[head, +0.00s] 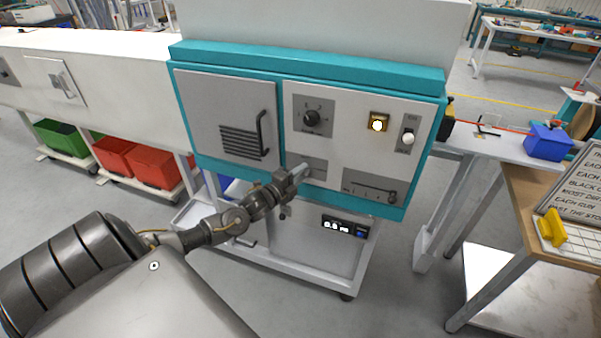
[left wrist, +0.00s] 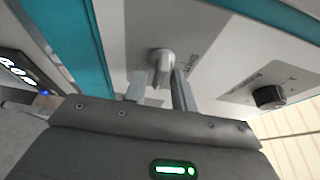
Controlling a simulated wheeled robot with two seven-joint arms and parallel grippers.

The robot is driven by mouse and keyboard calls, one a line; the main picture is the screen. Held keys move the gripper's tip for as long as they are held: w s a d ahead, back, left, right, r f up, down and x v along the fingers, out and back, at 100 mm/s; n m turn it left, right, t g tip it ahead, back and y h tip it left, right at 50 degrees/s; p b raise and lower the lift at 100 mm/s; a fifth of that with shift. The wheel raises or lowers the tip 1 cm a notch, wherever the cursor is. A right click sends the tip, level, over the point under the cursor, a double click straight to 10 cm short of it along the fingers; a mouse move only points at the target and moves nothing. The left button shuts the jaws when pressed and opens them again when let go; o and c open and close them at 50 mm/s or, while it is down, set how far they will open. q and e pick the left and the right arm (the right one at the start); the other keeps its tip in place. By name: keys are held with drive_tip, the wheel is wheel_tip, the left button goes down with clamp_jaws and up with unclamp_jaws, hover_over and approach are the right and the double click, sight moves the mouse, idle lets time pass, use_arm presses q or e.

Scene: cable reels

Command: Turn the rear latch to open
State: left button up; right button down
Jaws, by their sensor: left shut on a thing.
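A grey latch knob (left wrist: 162,56) sits on a grey labelled plate (left wrist: 190,35) on the front of the teal and white cabinet (head: 300,62). In the left wrist view my left gripper (left wrist: 160,85) has one finger on each side of the knob and is shut on it. In the head view my left gripper (head: 300,171) reaches the lower middle of the panel, and its fingers hide the knob. My right gripper is not in view.
A grey door with a black handle (head: 262,132) is left. A small display (head: 345,227) lies below.

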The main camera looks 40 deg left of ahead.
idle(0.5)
use_arm(q)
drive_tip(key=o, duration=0.7)
drive_tip(key=shift+c, duration=0.2)
drive_tip(key=s+b, duration=0.2)
drive_tip(key=s, duration=0.8)
drive_tip(key=shift+s+a, duration=0.35)
drive_tip(key=shift+s, duration=0.05)
